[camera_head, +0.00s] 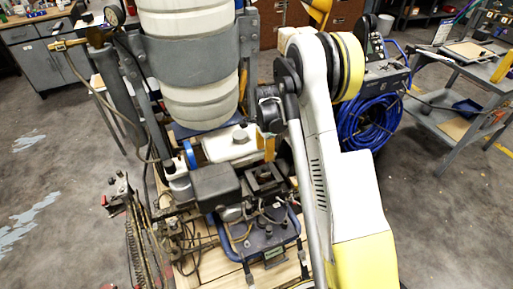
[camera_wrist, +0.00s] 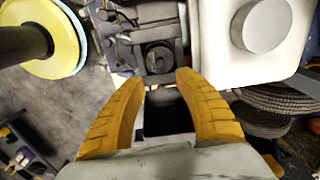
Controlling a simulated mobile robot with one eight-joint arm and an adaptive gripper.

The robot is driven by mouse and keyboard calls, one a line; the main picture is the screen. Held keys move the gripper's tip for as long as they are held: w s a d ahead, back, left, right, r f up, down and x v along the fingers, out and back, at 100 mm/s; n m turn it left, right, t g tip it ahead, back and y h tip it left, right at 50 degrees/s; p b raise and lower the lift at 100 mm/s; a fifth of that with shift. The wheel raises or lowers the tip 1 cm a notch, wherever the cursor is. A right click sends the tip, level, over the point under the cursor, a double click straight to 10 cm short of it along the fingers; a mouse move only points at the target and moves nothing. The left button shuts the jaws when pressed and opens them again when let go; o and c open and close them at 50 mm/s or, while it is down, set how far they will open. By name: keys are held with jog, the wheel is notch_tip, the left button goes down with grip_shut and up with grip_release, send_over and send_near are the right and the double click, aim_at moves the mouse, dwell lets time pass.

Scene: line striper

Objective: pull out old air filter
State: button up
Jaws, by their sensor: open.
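My gripper (camera_head: 270,148) hangs over the engine, beside the white fuel tank (camera_head: 225,146). In the wrist view my gripper (camera_wrist: 158,82) has its two orange fingers spread apart. A dark block with a round knob (camera_wrist: 158,57) lies just beyond the fingertips; the dark block (camera_head: 265,180) also shows in the head view. A black rectangular shape (camera_wrist: 165,112) shows between the fingers; I cannot tell whether it is a part of the machine or of the gripper. A black box-shaped housing (camera_head: 215,185) sits left of the dark block. I cannot make out the old air filter for certain.
The white tank's round cap (camera_wrist: 265,25) is close to the right finger. A large white ribbed barrel (camera_head: 190,60) stands behind the engine. A blue hose coil (camera_head: 368,122) and a grey cart (camera_head: 460,100) are at the right.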

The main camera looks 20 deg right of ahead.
aim_at(264, 168)
jog(key=shift+f, duration=0.55)
notch_tip(264, 168, down, 10)
jog(key=b, duration=0.6)
jog(key=shift+r, duration=0.15)
grip_shut()
